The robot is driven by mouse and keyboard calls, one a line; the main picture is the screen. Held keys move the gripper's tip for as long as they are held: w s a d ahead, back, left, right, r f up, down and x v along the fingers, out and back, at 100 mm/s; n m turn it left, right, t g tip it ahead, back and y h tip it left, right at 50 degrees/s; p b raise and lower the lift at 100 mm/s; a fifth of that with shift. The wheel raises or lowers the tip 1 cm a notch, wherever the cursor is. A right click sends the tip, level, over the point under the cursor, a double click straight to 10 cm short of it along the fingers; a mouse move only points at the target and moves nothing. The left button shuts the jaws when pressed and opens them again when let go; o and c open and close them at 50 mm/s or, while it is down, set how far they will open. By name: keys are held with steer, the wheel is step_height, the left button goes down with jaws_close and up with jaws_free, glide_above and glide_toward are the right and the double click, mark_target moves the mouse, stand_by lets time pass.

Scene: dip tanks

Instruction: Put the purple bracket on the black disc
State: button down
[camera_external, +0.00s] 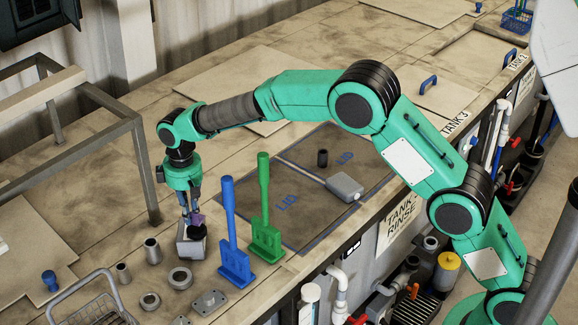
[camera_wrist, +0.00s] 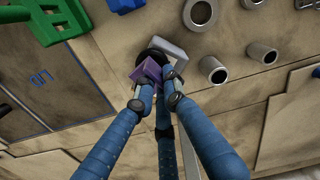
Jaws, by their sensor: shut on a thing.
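The small purple bracket (camera_external: 197,219) is between the fingertips of my gripper (camera_external: 191,219). In the wrist view my blue fingers (camera_wrist: 157,90) close around the purple bracket (camera_wrist: 151,69), which is tilted. The black disc (camera_external: 198,232) is just below the bracket. In the wrist view the black disc (camera_wrist: 152,54) shows partly behind the bracket, and its rest is hidden. I cannot tell whether bracket and disc touch.
A pale grey block (camera_external: 188,249) stands right by the disc. Grey rings (camera_external: 180,278) and tubes (camera_external: 152,250) lie to the left and front. A metal frame (camera_external: 145,170) rises behind left.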

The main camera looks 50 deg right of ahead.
steer(key=shift+f, duration=1.5)
steer(key=shift+f, duration=0.1)
steer(key=c, duration=1.8)
jaws_free()
steer(key=shift+f, duration=0.1)
step_height(320, 180, up, 12)
steer(key=shift+r+b, duration=0.15)
steer(key=shift+b, duration=0.5)
